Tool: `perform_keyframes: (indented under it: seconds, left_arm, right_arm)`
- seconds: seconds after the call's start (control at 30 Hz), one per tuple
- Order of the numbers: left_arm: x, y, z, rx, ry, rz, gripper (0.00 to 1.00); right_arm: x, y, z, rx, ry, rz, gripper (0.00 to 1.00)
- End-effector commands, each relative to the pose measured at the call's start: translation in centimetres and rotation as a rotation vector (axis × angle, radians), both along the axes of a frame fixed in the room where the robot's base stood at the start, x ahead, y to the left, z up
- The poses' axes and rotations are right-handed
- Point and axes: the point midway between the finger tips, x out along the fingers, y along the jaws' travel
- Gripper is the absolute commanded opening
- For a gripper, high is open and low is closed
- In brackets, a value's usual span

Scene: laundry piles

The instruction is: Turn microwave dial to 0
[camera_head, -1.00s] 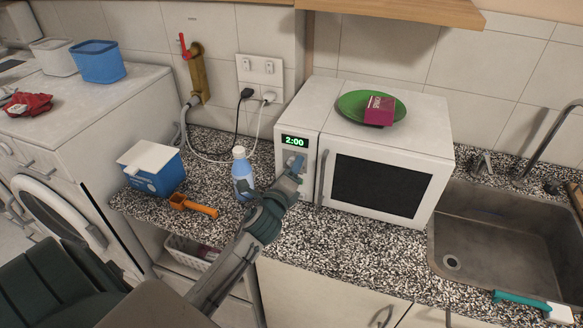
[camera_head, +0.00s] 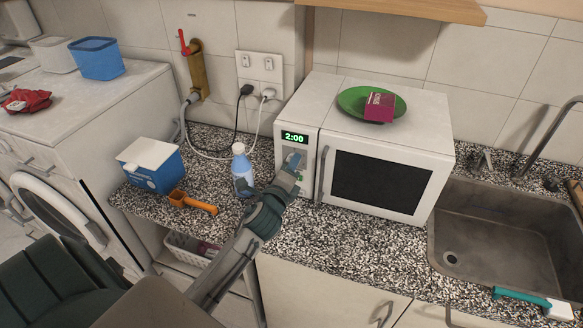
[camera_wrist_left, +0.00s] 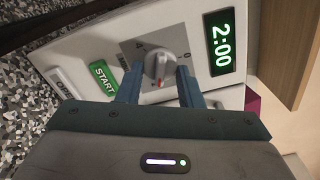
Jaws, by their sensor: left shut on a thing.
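The white microwave (camera_head: 385,140) stands on the speckled counter, and its green display (camera_head: 294,137) reads 2:00. In the left wrist view, the display (camera_wrist_left: 221,43) also reads 2:00. The grey dial (camera_wrist_left: 159,66) with a red mark sits on a dark square panel beside it. My left gripper (camera_head: 294,163) is at the microwave's control panel. In the left wrist view, its two blue fingers (camera_wrist_left: 158,84) are shut on the dial, one on each side. The gripper hides most of the dial in the head view. My right gripper is not in view.
The sink (camera_head: 450,225) is at the right.

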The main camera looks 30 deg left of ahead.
Motion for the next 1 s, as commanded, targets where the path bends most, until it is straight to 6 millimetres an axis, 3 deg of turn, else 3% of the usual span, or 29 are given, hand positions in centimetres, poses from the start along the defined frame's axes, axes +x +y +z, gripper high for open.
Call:
perform_keyframes:
  seconds: [1.0]
  left_arm:
    - [0.0, 0.1, 0.1, -0.918, -0.221, 0.000, 0.10]
  right_arm:
    - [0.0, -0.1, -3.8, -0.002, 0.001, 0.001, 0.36]
